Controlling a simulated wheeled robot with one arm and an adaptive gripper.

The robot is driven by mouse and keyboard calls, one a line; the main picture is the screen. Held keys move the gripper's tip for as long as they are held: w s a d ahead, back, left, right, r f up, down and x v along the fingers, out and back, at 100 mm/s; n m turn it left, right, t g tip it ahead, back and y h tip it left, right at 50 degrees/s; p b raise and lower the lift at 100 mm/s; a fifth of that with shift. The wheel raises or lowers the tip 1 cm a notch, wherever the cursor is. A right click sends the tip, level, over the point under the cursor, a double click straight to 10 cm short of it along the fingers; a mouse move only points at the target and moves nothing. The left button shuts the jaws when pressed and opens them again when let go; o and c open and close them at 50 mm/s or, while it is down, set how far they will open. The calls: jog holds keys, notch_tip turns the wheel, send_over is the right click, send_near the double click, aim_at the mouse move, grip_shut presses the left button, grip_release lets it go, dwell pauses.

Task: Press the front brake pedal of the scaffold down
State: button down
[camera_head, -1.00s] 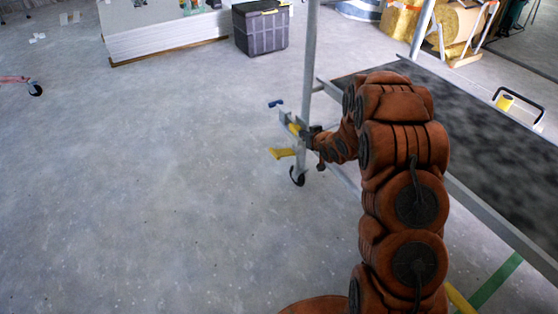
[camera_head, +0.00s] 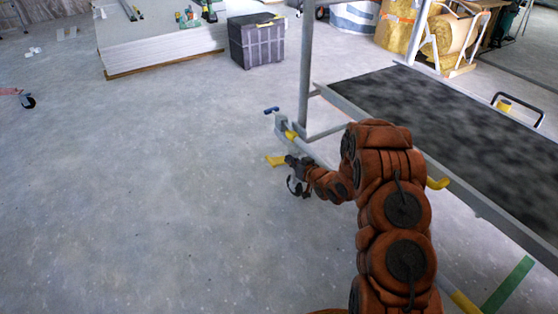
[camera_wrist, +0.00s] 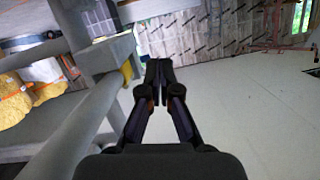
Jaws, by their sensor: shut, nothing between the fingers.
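The scaffold has a dark platform (camera_head: 450,115) and grey metal posts and rails. A flat yellow pedal (camera_head: 276,160) sticks out to the left, low at the scaffold's near left corner, above the caster. My gripper (camera_head: 291,162) is shut and empty, low beside this pedal on its right side; I cannot tell whether they touch. My arm reaches down to it in front of the scaffold. In the wrist view my shut fingertips (camera_wrist: 158,65) point ahead. A small yellow part (camera_wrist: 127,71) shows just left of them by the grey tubes; I cannot tell if it is the pedal.
A grey scaffold post (camera_head: 305,65) rises behind the gripper, and grey tubes (camera_wrist: 85,125) run close on its left in the wrist view. A dark crate (camera_head: 257,42) and stacked white panels (camera_head: 160,45) stand farther back.

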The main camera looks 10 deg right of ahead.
jog(key=b, duration=0.3)
send_over(274, 163)
jog(key=d, duration=0.1)
notch_tip(274, 163, down, 2)
jog(key=f, duration=0.1)
notch_tip(274, 163, down, 2)
jog(key=shift+w+a+f+b, duration=0.1)
jog(key=shift+w+f+b, duration=0.1)
jog(key=shift+b, duration=0.35)
jog(key=shift+s+a+f, duration=0.1)
jog(key=shift+f, duration=0.4)
jog(key=shift+a, duration=0.15)
